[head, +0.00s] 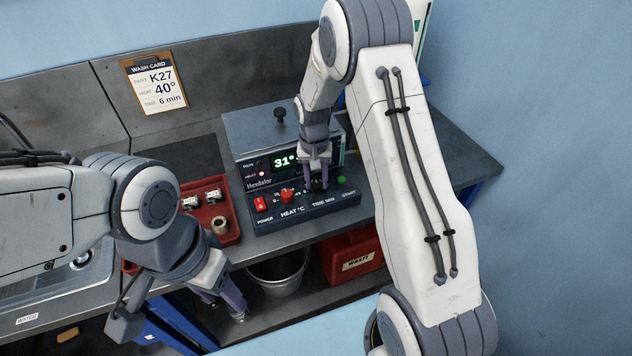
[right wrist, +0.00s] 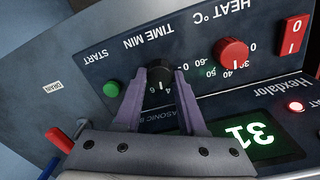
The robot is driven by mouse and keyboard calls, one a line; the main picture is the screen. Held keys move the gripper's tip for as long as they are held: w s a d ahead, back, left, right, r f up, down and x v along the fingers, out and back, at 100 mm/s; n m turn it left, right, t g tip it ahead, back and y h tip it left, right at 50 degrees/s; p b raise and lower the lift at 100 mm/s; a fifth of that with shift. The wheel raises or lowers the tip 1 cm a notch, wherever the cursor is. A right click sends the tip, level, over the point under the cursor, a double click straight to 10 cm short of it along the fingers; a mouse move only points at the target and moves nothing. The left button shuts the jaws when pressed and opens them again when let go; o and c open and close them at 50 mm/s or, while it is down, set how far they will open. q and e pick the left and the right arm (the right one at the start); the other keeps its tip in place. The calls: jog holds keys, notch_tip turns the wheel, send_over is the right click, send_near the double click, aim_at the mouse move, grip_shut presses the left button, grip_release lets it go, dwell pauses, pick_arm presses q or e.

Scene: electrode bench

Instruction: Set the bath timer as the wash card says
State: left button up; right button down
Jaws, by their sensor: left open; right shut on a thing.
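The wash card (head: 155,84) on the back panel reads part K27, heat 40°, time 6 min. The bath (head: 270,135) has a front control panel with a green display (head: 285,161) showing 31°. My right gripper (head: 318,188) is shut on the black TIME MIN knob (right wrist: 160,74), one finger on each side; the knob's exact setting is too small to read surely. The red HEAT knob (right wrist: 231,52) and the green START button (right wrist: 111,89) flank it. My left gripper (head: 228,306) is open and empty, low at the front, away from the panel.
The red power switch (right wrist: 293,35) is at the panel's end, and a red lamp (right wrist: 296,106) is lit. A red tray (head: 228,238) with small parts stands left of the bath. Below are a metal bucket (head: 279,274) and a red waste box (head: 350,250). My right arm crosses the right side.

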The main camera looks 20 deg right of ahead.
aim_at(316, 182)
jog(key=m, duration=0.5)
jog(key=shift+m+b, duration=0.35)
jog(key=shift+m, duration=0.05)
jog(key=shift+d, duration=0.1)
jog(key=shift+r, duration=0.1)
jog(key=shift+c, duration=2.4)
grip_release()
notch_tip(316, 182, up, 10)
jog(key=b, duration=0.2)
jog(key=shift+w+r, duration=0.15)
jog(key=shift+r, duration=0.05)
